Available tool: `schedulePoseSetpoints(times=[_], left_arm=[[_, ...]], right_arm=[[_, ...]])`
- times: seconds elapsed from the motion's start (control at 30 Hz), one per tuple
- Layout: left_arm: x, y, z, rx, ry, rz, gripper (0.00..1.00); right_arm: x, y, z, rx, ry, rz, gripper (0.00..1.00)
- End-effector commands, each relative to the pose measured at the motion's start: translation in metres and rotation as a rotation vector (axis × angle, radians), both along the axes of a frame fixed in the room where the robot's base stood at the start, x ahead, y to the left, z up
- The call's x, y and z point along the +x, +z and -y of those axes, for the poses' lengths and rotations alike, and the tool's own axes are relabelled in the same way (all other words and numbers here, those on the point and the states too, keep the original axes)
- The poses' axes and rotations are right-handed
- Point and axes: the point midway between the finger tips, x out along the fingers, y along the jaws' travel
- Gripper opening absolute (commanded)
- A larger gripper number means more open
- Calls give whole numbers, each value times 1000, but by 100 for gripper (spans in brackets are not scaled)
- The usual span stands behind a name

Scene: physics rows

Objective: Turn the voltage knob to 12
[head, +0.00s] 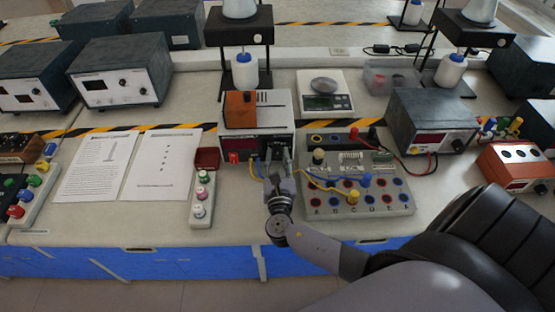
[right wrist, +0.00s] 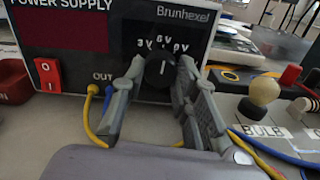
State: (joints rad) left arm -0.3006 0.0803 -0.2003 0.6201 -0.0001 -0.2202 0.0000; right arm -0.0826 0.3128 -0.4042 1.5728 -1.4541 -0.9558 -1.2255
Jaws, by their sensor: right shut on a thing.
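The power supply (head: 262,107) is a white and dark box near the middle of the bench in the head view. In the right wrist view its front (right wrist: 70,37) has a dark red display and an OUT label. The black voltage knob (right wrist: 160,72) has a white pointer line that stands about upright, below the 6V mark. A 3V mark is to its left; the mark to its right is partly hidden and I cannot read it fully. My right gripper (right wrist: 158,82) has a finger on each side of the knob and is shut on it. My left gripper is out of view.
A red switch (right wrist: 46,75) sits left of the knob, and yellow and blue leads plug in below OUT. A grey circuit board (head: 360,205) with terminals and a bulb stands close on the right. A block with round terminals (head: 201,205) and paper sheets (head: 160,165) lie left.

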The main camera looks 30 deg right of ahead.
Motion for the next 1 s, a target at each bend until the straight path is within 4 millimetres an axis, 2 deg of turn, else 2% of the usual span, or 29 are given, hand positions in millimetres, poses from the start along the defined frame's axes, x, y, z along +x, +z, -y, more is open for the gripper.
schedulePoseSetpoints(times=[1.0], left_arm=[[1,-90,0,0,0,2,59]], right_arm=[[1,-4,-2,784,-2,481,0]])
